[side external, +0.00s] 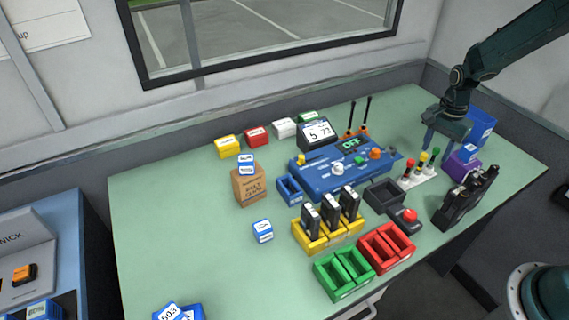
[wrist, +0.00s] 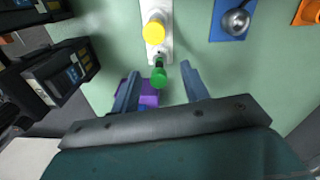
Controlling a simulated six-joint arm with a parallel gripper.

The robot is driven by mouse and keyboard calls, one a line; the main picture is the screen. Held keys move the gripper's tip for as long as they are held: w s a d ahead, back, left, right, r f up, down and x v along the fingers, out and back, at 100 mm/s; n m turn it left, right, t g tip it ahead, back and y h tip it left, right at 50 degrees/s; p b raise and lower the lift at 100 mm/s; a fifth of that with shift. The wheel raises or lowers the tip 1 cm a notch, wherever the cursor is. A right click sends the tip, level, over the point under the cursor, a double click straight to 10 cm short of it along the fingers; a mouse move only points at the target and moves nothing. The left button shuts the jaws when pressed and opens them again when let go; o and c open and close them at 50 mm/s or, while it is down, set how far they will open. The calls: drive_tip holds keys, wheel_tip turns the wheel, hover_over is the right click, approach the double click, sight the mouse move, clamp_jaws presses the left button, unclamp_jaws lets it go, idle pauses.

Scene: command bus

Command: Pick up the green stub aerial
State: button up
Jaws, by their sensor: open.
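The green stub aerial (side external: 436,151) stands upright at the right end of a white rack (side external: 424,179), beside a yellow aerial (side external: 423,158) and a red one (side external: 408,168). In the wrist view the green aerial (wrist: 159,74) lies between the tips of my two fingers, with the yellow aerial (wrist: 154,29) beyond it. My gripper (side external: 441,146) is open above the rack's right end, pointing down; it also shows in the wrist view (wrist: 160,73). Both fingers look apart from the green aerial. Its exact height below the fingertips is hard to tell.
A purple box (side external: 462,165) and a blue bin (side external: 480,128) stand close right of my gripper. Black radios (side external: 468,200) stand in front. A blue control panel (side external: 340,172) is to the left. Free table lies behind the rack.

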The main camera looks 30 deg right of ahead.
sight(435, 153)
drive_tip(key=shift+s+f, duration=0.1)
drive_tip(key=shift+f, duration=1.75)
drive_tip(key=shift+c, duration=0.5)
clamp_jaws()
